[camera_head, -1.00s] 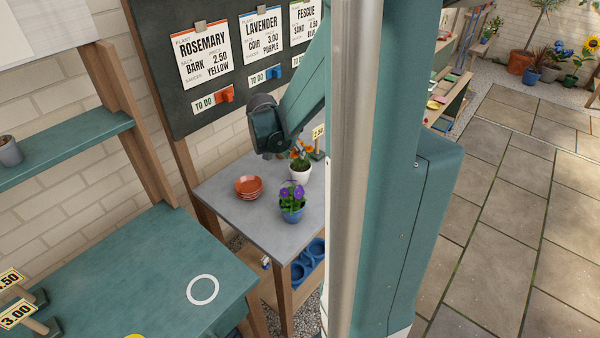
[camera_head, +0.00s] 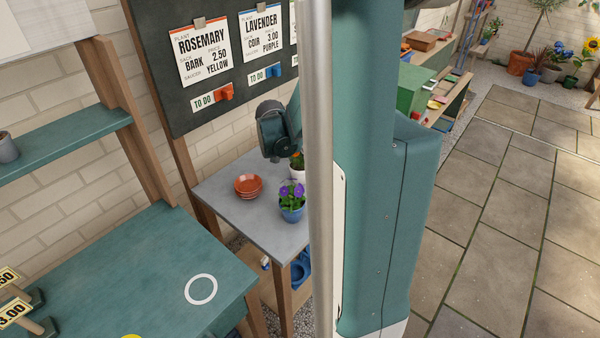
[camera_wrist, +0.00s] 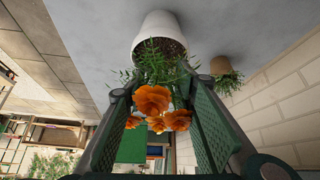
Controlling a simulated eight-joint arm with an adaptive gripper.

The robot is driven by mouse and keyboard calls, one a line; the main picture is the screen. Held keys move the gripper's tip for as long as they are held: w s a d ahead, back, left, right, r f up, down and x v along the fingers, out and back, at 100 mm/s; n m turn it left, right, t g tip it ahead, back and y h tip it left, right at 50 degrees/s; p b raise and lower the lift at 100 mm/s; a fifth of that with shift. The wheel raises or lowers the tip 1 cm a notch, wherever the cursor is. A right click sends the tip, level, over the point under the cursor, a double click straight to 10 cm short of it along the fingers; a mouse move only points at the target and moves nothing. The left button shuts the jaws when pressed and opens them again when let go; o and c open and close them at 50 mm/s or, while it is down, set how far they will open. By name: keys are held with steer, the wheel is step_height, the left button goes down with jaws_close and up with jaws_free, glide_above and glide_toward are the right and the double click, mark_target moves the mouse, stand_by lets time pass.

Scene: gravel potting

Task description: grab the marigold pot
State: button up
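The marigold pot is white with orange flowers and green leaves. In the wrist view the white pot (camera_wrist: 160,32) is just beyond my fingertips, with the orange blooms (camera_wrist: 153,101) appearing between the fingers. My gripper (camera_wrist: 157,92) is open, one finger on each side of the plant; I cannot tell whether either touches it. In the head view the pot (camera_head: 297,174) stands on the grey table (camera_head: 245,215), partly hidden by my column, and the dark end of my arm is just above and left of it. The fingers are hidden there.
A blue pot with purple flowers (camera_head: 291,211) stands in front of the marigold. A stack of terracotta saucers (camera_head: 247,193) is to its left. In the wrist view a tan pot with a plant (camera_wrist: 221,66) stands to the right, near the brick wall. The table's front left is clear.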

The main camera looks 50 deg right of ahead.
steer(key=shift+d+f, duration=0.2)
steer(key=shift+f, duration=0.1)
stand_by(0.4)
jaws_close()
